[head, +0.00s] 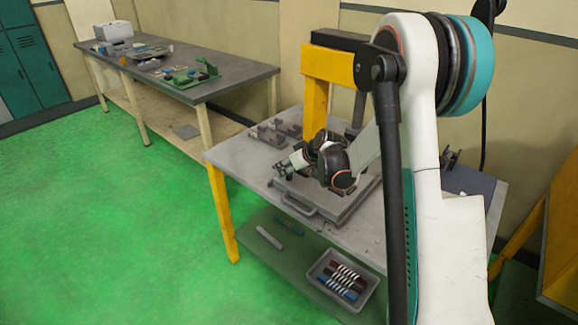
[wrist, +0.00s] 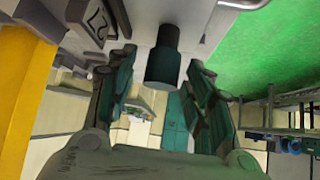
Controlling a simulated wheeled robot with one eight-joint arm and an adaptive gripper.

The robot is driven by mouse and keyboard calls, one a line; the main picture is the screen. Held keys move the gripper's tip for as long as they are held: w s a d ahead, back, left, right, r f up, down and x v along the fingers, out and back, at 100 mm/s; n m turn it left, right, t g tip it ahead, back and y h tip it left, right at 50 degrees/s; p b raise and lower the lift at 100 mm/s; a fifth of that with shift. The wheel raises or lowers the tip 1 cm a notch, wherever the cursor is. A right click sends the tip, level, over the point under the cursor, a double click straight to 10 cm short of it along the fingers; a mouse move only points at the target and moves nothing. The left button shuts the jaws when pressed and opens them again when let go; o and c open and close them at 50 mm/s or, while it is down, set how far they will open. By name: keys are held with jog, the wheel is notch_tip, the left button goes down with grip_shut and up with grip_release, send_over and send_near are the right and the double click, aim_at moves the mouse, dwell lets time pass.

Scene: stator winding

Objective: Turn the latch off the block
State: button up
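My gripper (head: 288,166) is low over a grey plate with a bar handle (head: 299,205) on the near worktable. In the wrist view its two fingers (wrist: 163,78) stand apart, with teal inner pads. A dark teal cylinder (wrist: 164,66) sticks out from a pale surface between the fingertips. Gaps show between the cylinder and both fingers. I cannot tell whether this cylinder belongs to the latch. In the head view my wrist hides most of what lies under it, and no latch or block can be made out clearly.
Several small dark grey fixtures (head: 275,131) stand at the back left of the worktable (head: 232,152). A yellow post (head: 314,103) rises behind. A grey bin of coloured parts (head: 342,280) sits on the lower shelf. A long bench (head: 205,90) stands farther left; green floor (head: 110,220) is clear.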

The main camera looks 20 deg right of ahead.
jog(key=v, duration=1.2)
dwell(0.5)
